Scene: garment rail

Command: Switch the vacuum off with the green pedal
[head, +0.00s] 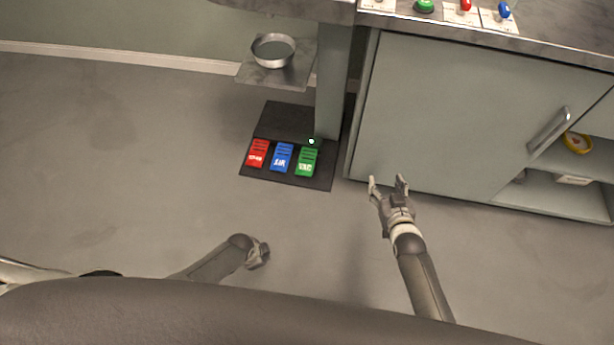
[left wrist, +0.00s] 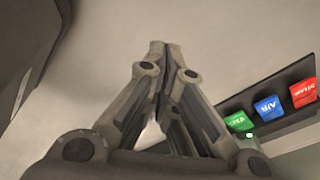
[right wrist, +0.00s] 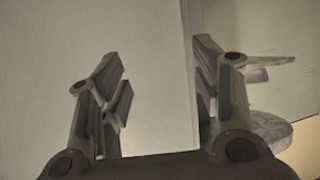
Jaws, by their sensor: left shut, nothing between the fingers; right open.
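The green pedal (head: 307,162), marked VAC, is the rightmost of three pedals on a black floor mat (head: 290,181). A small pale light (head: 311,141) shows just above it. In the left wrist view the green pedal (left wrist: 238,121) is at the right, beyond my fingers. My left gripper (head: 262,253) is shut and empty, low over the floor, nearer me than the mat and to its left. Its closed fingertips (left wrist: 158,45) also show in the left wrist view. My right gripper (head: 388,182) is open and empty, right of the mat, in front of the cabinet.
The red pedal (head: 257,153) and blue pedal (head: 282,157) sit left of the green one. A post (head: 333,80) and a small shelf with a round pan (head: 273,48) stand behind. The cabinet (head: 460,115) is at right. Floor before the mat is clear.

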